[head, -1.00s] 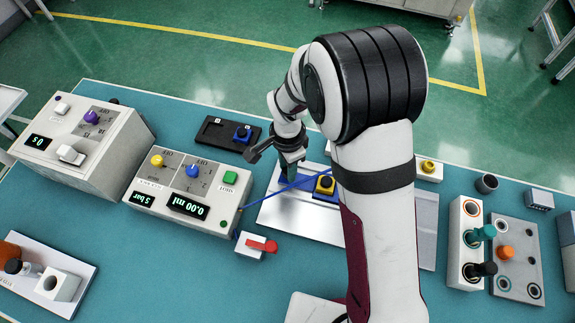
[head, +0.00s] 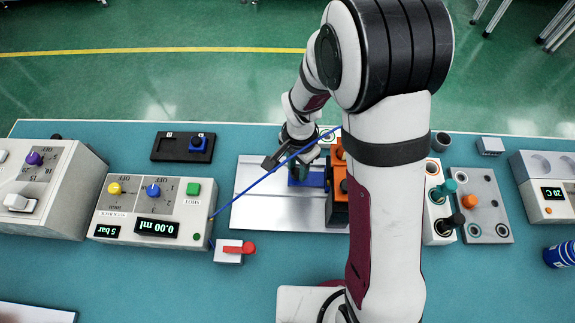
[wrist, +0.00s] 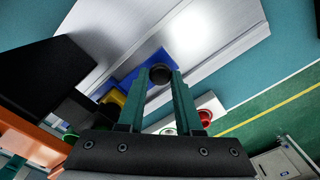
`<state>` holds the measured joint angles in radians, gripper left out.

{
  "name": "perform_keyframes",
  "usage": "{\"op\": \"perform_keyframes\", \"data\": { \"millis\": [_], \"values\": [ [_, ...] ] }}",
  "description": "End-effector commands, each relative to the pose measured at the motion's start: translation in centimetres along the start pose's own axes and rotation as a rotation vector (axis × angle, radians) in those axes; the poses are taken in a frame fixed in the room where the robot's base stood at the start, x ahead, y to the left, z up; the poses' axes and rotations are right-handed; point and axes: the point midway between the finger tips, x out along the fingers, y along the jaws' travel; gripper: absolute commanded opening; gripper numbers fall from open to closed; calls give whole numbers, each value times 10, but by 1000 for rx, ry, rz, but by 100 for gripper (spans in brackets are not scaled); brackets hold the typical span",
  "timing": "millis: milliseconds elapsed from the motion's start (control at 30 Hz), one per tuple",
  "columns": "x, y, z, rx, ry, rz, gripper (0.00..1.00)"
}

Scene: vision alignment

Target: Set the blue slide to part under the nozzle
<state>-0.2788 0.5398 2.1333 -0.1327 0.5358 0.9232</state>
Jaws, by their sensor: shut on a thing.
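The blue slide (head: 293,181) lies on a silver plate (head: 262,209) in the head view, partly hidden by my gripper (head: 304,168). In the wrist view the blue slide (wrist: 155,61) carries a round black knob (wrist: 160,73), and a yellow block (wrist: 115,97) shows beside it to the left. My gripper (wrist: 160,80) has its green fingers on either side of the knob and is shut on it. An orange and black fixture (head: 337,207) stands just right of my gripper. No nozzle tip shows clearly; a black body (wrist: 45,75) fills the wrist view's left.
A thin blue tube (head: 262,179) crosses from the dispenser box (head: 135,195) to near my wrist. A red lever (head: 240,248) stands in front. Posts with coloured knobs (head: 447,187) stand right.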

Motion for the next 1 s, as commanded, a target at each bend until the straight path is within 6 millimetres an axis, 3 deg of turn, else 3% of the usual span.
{"op": "perform_keyframes", "data": {
  "millis": [133,167,333,700,767,1000],
  "values": [
    [1,4,-1,1,0,8,0],
    [1,4,-1,2,-1,8,36],
    [1,3,-1,2,-1,8,64],
    [-8,1,-1,1,0,4,64],
    [-19,1,-1,1,2,2,64],
    [-95,0,-1,2,3,-1,64]
  ]
}}
